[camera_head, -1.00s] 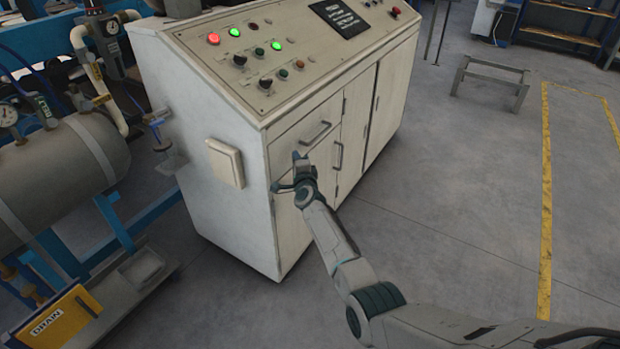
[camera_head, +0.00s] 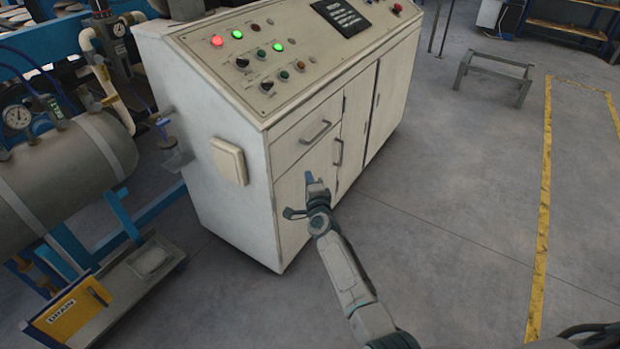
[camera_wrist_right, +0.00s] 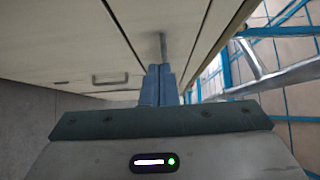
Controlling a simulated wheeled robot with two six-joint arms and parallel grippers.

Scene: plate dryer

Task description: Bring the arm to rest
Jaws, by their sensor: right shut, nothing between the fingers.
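My right gripper (camera_head: 312,180) is in front of the lower front of the white control cabinet (camera_head: 228,118), below its drawer handle (camera_head: 316,132). In the right wrist view its two blue fingers (camera_wrist_right: 158,84) are together, with nothing seen between them. The cabinet front (camera_wrist_right: 60,45) fills much of that view, with a handle (camera_wrist_right: 110,79) to the left of the fingers. I cannot tell whether the fingertips touch the cabinet. The drawer and doors look closed. My left gripper is not in view.
A grey tank (camera_head: 70,170) with gauges and blue pipes stands left of the cabinet. A yellow drain box (camera_head: 72,310) is at lower left. A low metal stand (camera_head: 492,72) is at upper right.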

